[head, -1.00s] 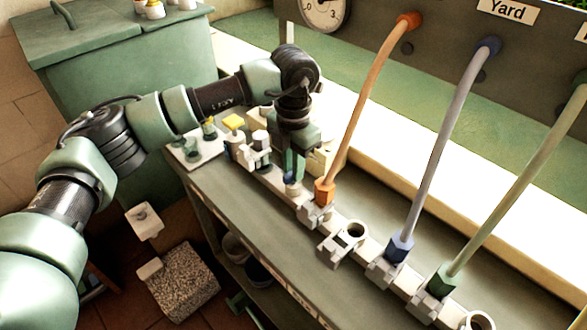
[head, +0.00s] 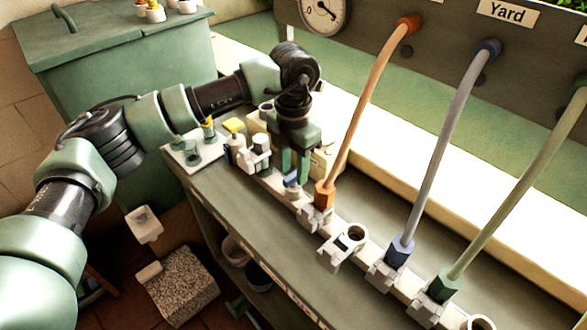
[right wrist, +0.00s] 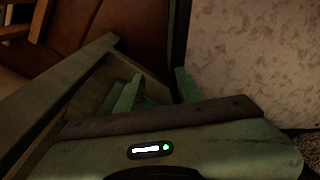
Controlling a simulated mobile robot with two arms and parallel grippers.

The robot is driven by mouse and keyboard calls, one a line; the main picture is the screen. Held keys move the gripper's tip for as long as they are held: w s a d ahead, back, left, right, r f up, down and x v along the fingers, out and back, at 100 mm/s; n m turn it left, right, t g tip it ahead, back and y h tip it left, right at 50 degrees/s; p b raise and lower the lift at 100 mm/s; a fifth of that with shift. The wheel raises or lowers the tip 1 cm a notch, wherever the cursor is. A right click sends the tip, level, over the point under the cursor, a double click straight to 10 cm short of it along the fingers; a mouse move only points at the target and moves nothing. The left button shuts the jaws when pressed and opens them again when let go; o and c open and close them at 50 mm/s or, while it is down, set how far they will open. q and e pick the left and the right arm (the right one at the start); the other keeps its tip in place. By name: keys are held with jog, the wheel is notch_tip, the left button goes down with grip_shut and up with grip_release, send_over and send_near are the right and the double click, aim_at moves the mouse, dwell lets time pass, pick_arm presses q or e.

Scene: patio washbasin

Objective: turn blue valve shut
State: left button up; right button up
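The blue valve (head: 291,181) shows as a small blue handle on the pale pipe rail, left of the orange hose fitting. My left gripper (head: 294,172) points down right over it. Its two green fingers stand apart, with their tips at the handle. I cannot tell whether they press on the handle or only stand around it. The fingers partly hide the valve. My right gripper (right wrist: 158,88) shows in the right wrist view with its fingers apart and nothing between them.
An orange hose (head: 364,113), a blue-grey hose (head: 440,143) and a green hose (head: 520,190) rise from the rail to the back wall. A yellow-topped item (head: 234,126) and a tray (head: 190,150) stand left of the gripper. A gauge (head: 323,12) hangs behind.

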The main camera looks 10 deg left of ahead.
aim_at(294, 174)
pick_arm(q)
notch_tip(294, 174, up, 7)
jog(key=shift+b, duration=0.35)
dwell(0.3)
